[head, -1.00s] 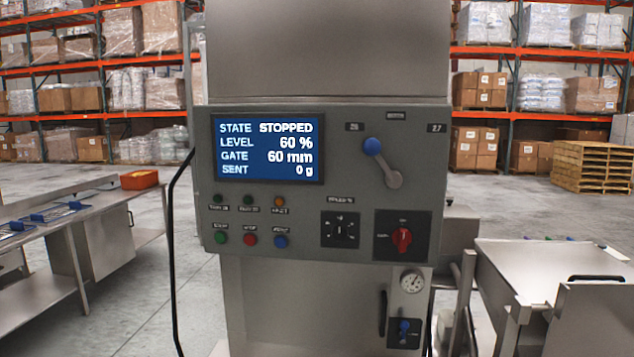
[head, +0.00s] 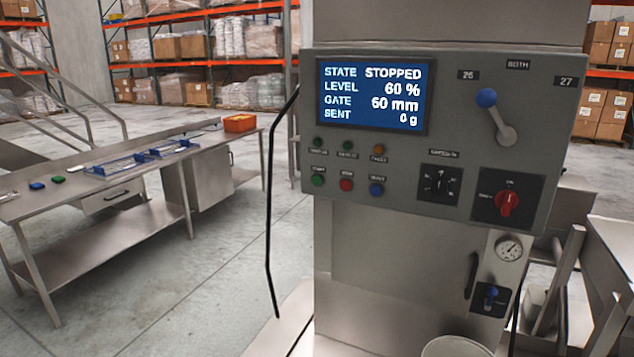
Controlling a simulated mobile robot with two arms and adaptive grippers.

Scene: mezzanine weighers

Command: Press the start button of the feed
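The grey control panel (head: 464,96) of the feed is on the steel machine, right of centre in the head view. Its blue screen (head: 373,95) reads STATE STOPPED, LEVEL 60 %, GATE 60 mm, SENT 0 g. Below the screen is a row of buttons: a green button (head: 318,181) at the left, a red button (head: 346,185) in the middle and a blue button (head: 376,190) at the right. Their small labels are blurred; the green one's seems to read START. Neither of my grippers shows in the view.
A lever with a blue knob (head: 486,98) and a red rotary switch (head: 507,204) are on the panel's right. A black cable (head: 268,200) hangs left of the machine. A white bucket (head: 455,347) stands low in front. A steel table (head: 100,230) is at left, with open floor between.

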